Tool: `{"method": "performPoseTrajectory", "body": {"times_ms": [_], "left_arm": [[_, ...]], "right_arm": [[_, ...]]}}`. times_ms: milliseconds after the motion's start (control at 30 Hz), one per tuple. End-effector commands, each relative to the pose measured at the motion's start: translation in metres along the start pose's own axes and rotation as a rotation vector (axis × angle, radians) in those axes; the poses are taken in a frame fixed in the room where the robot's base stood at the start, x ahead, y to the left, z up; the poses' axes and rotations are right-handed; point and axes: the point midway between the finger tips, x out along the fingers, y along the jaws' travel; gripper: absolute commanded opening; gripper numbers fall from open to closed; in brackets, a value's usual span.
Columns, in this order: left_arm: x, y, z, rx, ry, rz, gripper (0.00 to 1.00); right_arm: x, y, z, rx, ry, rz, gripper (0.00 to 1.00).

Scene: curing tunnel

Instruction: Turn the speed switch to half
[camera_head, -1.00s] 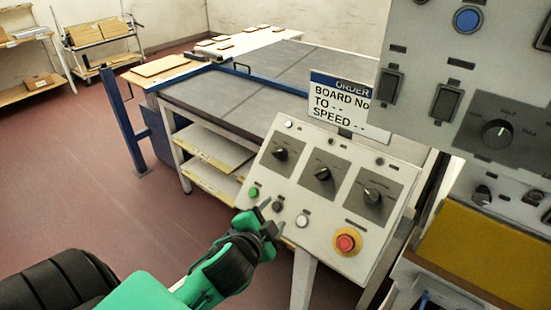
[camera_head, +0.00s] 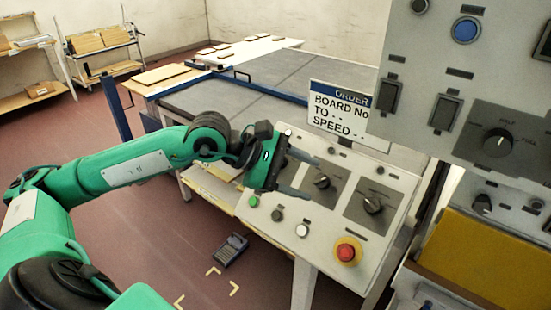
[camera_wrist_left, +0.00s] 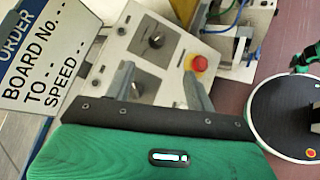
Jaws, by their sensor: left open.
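A tilted grey control panel (camera_head: 325,232) carries a row of black rotary knobs. The middle knob (camera_head: 322,182) and right knob (camera_head: 373,205) show; my left gripper hides the left one. The labels there are too small to read. On the upright panel at the right, another black knob (camera_head: 497,142) has small lettering around it, hard to read. My left gripper (camera_head: 314,180) is open and empty at the tilted panel. In the left wrist view the middle knob (camera_wrist_left: 146,88) lies between the spread fingers; contact cannot be told. My right gripper is not in view.
A red emergency button (camera_head: 346,252) sits low on the tilted panel, with small push buttons beside it. An order sign (camera_head: 340,112) reading "BOARD No", "TO", "SPEED" stands behind. A yellow surface (camera_head: 485,262) is at the lower right. A dark device (camera_head: 230,250) lies on the floor.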

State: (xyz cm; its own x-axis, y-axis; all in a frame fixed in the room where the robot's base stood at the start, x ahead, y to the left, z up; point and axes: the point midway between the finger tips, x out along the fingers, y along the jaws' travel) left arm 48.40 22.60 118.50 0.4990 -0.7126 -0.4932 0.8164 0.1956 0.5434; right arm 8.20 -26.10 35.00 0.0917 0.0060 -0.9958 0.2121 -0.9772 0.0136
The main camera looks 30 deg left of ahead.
Motion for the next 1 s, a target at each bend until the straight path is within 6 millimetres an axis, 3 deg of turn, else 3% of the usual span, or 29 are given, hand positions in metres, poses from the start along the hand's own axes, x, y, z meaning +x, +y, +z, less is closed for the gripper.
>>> {"method": "performPoseTrajectory", "body": {"times_ms": [100,200,300,400,567,1000], "left_arm": [[-0.037,0.023,-0.043,0.191,0.297,-0.003,0.55],[-0.068,0.039,-0.069,0.286,0.491,-0.007,0.55],[-0.092,0.050,-0.084,0.336,0.620,-0.009,0.55],[-0.104,0.055,-0.091,0.357,0.681,-0.011,0.55],[-0.098,0.058,-0.099,0.359,0.694,-0.014,0.55],[-0.032,0.067,-0.150,0.355,0.688,-0.015,0.55]], "right_arm": [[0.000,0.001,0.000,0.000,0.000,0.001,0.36],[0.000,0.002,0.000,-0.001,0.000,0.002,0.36],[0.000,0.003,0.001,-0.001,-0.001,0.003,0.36],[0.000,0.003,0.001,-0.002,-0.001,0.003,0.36],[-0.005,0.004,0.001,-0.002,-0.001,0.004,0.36],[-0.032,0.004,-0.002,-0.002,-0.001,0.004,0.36]]}}
